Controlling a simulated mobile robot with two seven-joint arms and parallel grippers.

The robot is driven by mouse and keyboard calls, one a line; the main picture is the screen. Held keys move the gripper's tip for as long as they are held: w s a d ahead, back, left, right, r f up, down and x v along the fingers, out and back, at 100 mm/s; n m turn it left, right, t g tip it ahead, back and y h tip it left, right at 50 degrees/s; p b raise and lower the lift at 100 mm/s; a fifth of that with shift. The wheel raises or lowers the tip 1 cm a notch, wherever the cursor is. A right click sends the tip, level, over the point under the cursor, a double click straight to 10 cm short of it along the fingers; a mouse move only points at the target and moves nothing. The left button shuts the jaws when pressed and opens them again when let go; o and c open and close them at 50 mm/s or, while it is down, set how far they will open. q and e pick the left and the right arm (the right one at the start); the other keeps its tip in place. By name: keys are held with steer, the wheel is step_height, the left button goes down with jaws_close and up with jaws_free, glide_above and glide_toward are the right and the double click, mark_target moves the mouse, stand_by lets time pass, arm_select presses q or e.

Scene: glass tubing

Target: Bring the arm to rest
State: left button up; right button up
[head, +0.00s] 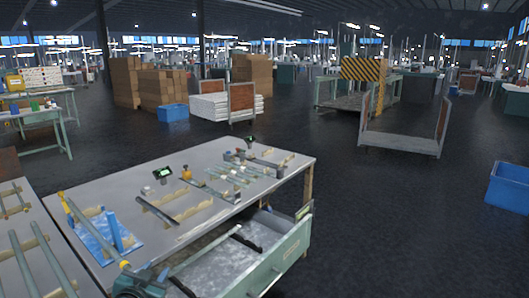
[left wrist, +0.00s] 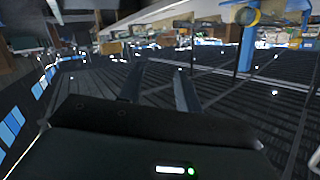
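My left gripper (left wrist: 159,75) shows in the left wrist view with two dark fingers spread apart. In that view the picture is tilted, and no tabletop shows close to the fingers. In the head view, dark parts at the bottom edge overlap the bench front, and I cannot make out the fingertips there. My right gripper is not in view. Glass tubes (head: 225,182) lie on wooden supports on the grey workbench (head: 225,158).
A blue stand (head: 115,232) is at the bench's left end. A drawer (head: 290,255) is open at the bench front. A second table (head: 30,240) with long tubes adjoins on the left. Carts (head: 400,143), a blue bin (head: 508,187) and boxes stand beyond.

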arm_select(q)
steer(key=s+d+f+g+h, duration=0.1)
steer(key=s+d+f, duration=0.3)
steer(key=s, duration=0.6)
steer(key=s+d+f+g+h, duration=0.1)
steer(key=s+d+f, duration=0.3)
steer(key=s, duration=0.6)
steer(key=s+d+f+g+h, duration=0.1)
steer(key=s+d+f, duration=0.3)
steer(key=s, duration=0.6)
steer(key=shift+s+d+f+n+g, duration=0.2)
steer(key=shift+d+f+n+g, duration=0.15)
steer(key=shift+d+g, duration=0.45)
steer(key=shift+a, duration=0.1)
